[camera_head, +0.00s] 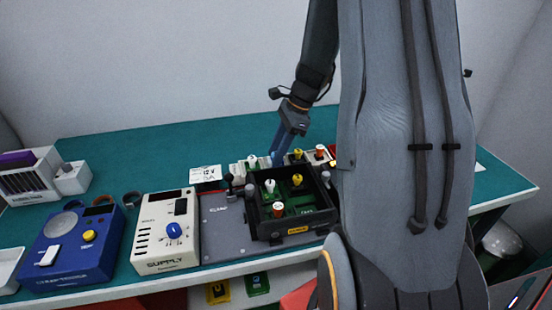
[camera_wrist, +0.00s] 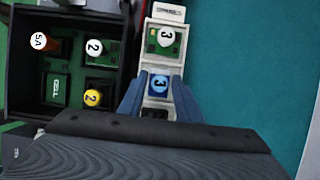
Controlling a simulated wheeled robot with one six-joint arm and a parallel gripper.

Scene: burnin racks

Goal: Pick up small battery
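No label in view names the small battery, so I cannot tell which one it is. In the wrist view a blue-topped piece marked 3 (camera_wrist: 160,83) sits in a narrow light rack (camera_wrist: 167,13), below a white-topped piece marked 3 (camera_wrist: 166,37). My gripper (camera_wrist: 157,96) has its two blue fingers apart, one on each side of the rack by the blue-topped piece. I cannot tell whether they touch it. In the head view my gripper (camera_head: 279,148) points down behind the black tray (camera_head: 292,229); the blue-topped piece is hidden there.
The black tray holds white-topped (camera_head: 270,186), yellow-topped (camera_head: 297,180) and orange-topped (camera_head: 278,208) pieces. A white supply box (camera_head: 165,249) and a blue device (camera_head: 70,255) stand to the left. The back of the teal table (camera_head: 180,135) is clear.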

